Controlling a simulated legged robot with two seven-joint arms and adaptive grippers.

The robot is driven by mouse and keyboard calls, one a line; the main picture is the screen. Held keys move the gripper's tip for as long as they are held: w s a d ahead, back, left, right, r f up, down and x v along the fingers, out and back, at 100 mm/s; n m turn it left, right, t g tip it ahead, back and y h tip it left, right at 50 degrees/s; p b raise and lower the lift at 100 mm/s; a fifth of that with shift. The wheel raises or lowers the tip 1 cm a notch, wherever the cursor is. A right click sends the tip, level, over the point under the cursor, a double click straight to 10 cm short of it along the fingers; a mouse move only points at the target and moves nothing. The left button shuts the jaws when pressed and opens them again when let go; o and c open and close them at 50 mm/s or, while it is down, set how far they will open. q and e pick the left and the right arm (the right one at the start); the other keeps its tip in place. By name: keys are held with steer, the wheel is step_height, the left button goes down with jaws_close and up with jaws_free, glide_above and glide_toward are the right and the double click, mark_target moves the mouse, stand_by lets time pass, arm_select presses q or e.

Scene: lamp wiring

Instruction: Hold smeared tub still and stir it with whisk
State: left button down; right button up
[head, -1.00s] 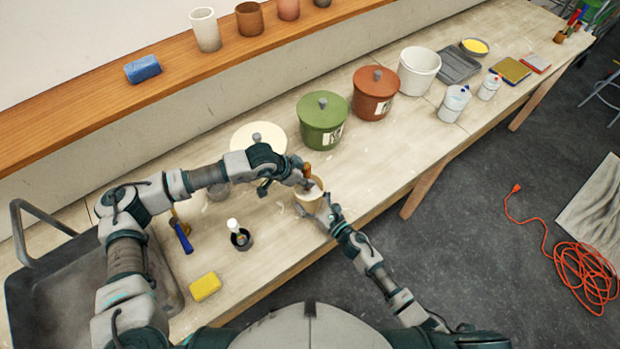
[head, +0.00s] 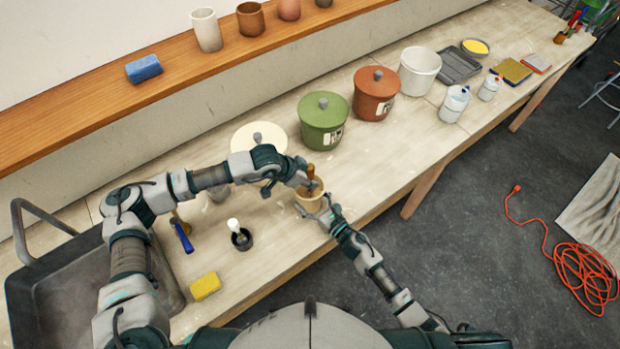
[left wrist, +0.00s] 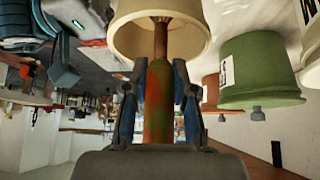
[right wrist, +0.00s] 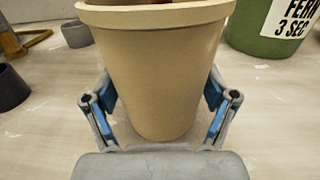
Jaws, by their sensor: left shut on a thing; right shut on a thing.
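The tan tub (head: 309,207) stands near the bench's front edge; its outer wall fills the middle of the right wrist view (right wrist: 160,60). My right gripper (head: 325,211) is shut on the tub, one finger on each side. The whisk's brown handle (head: 311,172) rises from the tub's mouth. In the left wrist view the handle (left wrist: 158,95) shows reddish and green patches and runs into the tub (left wrist: 190,38). My left gripper (head: 304,182) is shut on this handle above the tub. The whisk's lower end is hidden inside the tub.
A cream lidded bucket (head: 244,137), a green one (head: 322,124) and a red-brown one (head: 374,95) stand behind.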

arm_select(q)
steer(key=shift+a, duration=0.2)
step_height(320, 180, up, 12)
steer(key=shift+r, duration=0.25)
stand_by(0.6)
steer(key=shift+r, duration=0.15)
stand_by(0.4)
steer(key=shift+r, duration=1.9)
arm_select(e)
steer(key=o, duration=1.1)
